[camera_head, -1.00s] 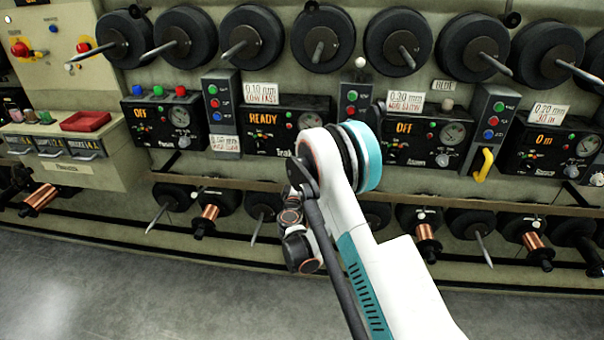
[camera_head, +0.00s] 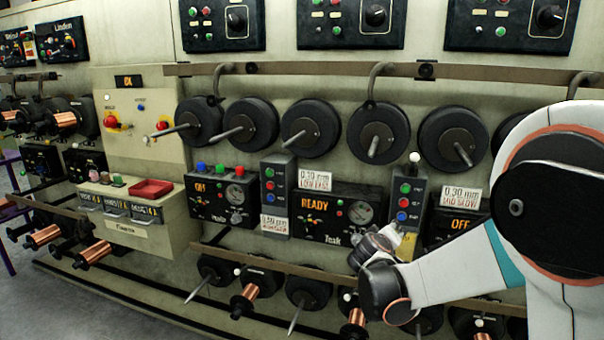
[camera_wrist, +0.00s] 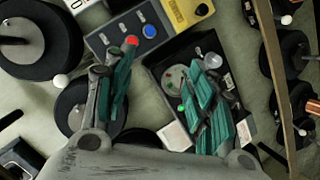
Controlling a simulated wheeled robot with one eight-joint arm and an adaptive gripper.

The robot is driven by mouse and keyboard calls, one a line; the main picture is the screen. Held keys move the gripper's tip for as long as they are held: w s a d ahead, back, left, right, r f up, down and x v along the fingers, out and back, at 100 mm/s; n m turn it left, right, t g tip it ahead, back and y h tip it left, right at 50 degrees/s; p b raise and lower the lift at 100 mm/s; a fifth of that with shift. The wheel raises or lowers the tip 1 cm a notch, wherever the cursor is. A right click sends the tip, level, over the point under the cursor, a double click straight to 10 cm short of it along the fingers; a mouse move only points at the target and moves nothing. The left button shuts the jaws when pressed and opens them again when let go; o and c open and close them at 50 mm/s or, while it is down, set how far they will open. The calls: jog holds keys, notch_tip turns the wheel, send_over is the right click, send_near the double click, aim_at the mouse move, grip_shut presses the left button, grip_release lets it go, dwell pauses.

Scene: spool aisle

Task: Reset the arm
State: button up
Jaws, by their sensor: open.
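My gripper (camera_wrist: 158,100) shows in the wrist view with its two teal-padded fingers spread apart and nothing between them. It faces the machine wall, in front of a button box (camera_wrist: 135,38) with red and blue buttons and a black gauge panel (camera_wrist: 185,75). In the head view my arm comes in from the right and bends down to the wrist beside the READY panel (camera_head: 335,213). The fingers themselves are hard to make out there, partly hidden by the wrist.
Black spools (camera_head: 372,130) line the wall above the panels. Copper-wound spools (camera_head: 355,322) stick out below a brown rail. A cream cabinet (camera_head: 150,225) with a red tray (camera_head: 152,189) stands at the left. Grey floor (camera_head: 60,300) is clear at lower left.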

jog(key=s+d+r+m+g+y, duration=0.1)
jog(key=s+r+g, duration=0.1)
jog(key=s, duration=0.7)
jog(key=s+r+m+g+y, duration=0.1)
jog(key=s+r+m, duration=0.15)
jog(key=s, duration=0.65)
jog(key=s+a+f+g+y, duration=0.1)
jog(key=s+a+y, duration=0.1)
jog(key=s, duration=0.8)
jog(key=s+a+f+m+g+y, duration=0.1)
jog(key=s+a+f+y, duration=0.1)
jog(key=s, duration=0.8)
jog(key=shift+s+a+f, duration=0.15)
jog(key=shift+a+f, duration=0.15)
jog(key=shift+a, duration=0.15)
